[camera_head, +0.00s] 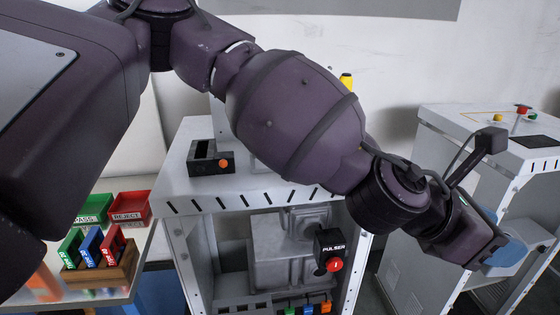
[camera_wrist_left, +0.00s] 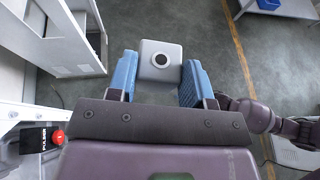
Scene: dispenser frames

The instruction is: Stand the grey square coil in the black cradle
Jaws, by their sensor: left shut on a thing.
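The grey square coil (camera_wrist_left: 148,72) shows in the left wrist view, with a dark round hole in its face. It sits between the blue fingers of my left gripper (camera_wrist_left: 160,62), which is shut on it. The black cradle (camera_head: 199,169), with an open top and an orange button, stands on the white bench top at left centre. My right gripper is not clearly seen.
Green and red bins (camera_head: 129,207) and a wooden rack (camera_head: 118,272) of coloured pieces stand at lower left. A black PULSER box (camera_head: 328,243) with a red button is on the bench's front. The right-hand cabinet (camera_head: 450,140) carries buttons. Grey floor (camera_wrist_left: 212,30) lies below the coil.

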